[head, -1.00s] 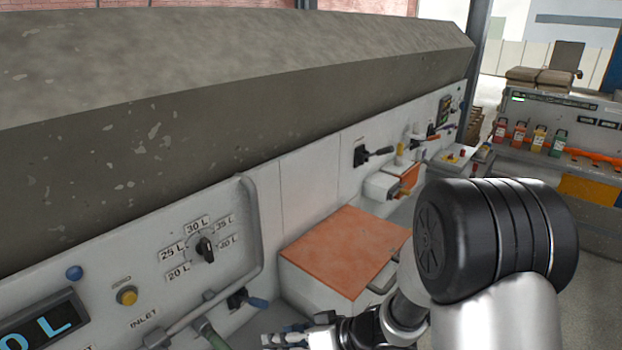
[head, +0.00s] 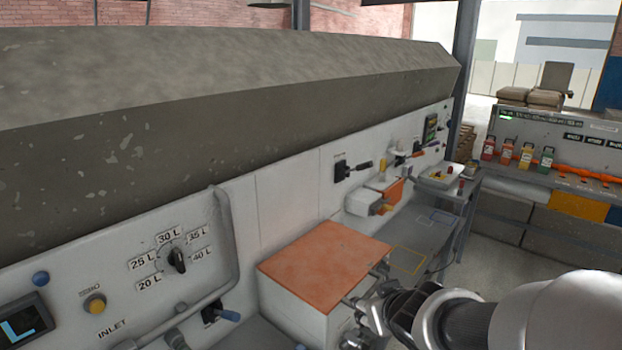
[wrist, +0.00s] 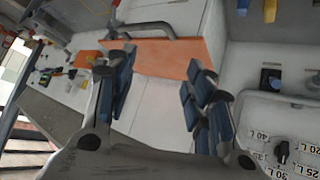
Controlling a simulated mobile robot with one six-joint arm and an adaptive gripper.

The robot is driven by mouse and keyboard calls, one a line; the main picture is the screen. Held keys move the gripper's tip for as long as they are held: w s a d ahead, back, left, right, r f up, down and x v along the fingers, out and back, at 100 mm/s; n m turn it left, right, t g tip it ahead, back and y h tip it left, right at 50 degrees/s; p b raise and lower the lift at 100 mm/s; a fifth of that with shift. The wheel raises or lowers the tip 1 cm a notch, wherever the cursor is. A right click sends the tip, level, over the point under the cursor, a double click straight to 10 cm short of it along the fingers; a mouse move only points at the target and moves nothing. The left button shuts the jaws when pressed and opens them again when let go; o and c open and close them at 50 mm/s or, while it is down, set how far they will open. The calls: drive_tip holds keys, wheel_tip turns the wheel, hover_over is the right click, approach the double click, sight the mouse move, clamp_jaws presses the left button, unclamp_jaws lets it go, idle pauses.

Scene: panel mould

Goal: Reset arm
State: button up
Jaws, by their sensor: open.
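My gripper (wrist: 160,78) is open and empty in the wrist view, its blue-padded fingers spread wide apart. Behind the gap lie the white cabinet and its orange top (wrist: 170,60). In the head view, my gripper (head: 362,312) is at the lower middle, in front of the right end of the orange-topped white cabinet (head: 325,265). My arm reaches in from the lower right. Its fingertips are small and partly hidden there.
A small tray (head: 440,176) stands further back. Open floor lies between.

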drive_tip(key=s+d+r+m+g+h, duration=0.1)
drive_tip(key=s+d+r+m+h, duration=0.15)
drive_tip(key=s+d, duration=0.4)
drive_tip(key=s+a+g+y+b, duration=0.1)
drive_tip(key=s+a+g, duration=0.1)
drive_tip(key=s, duration=0.7)
drive_tip(key=s+a+g+y, duration=0.1)
drive_tip(key=s+a, duration=0.2)
drive_tip(key=s, duration=0.6)
drive_tip(key=shift+s+f+m+g+b, duration=0.15)
drive_tip(key=shift+s+m+g+b, duration=0.15)
drive_tip(key=shift+m+g+b, duration=0.1)
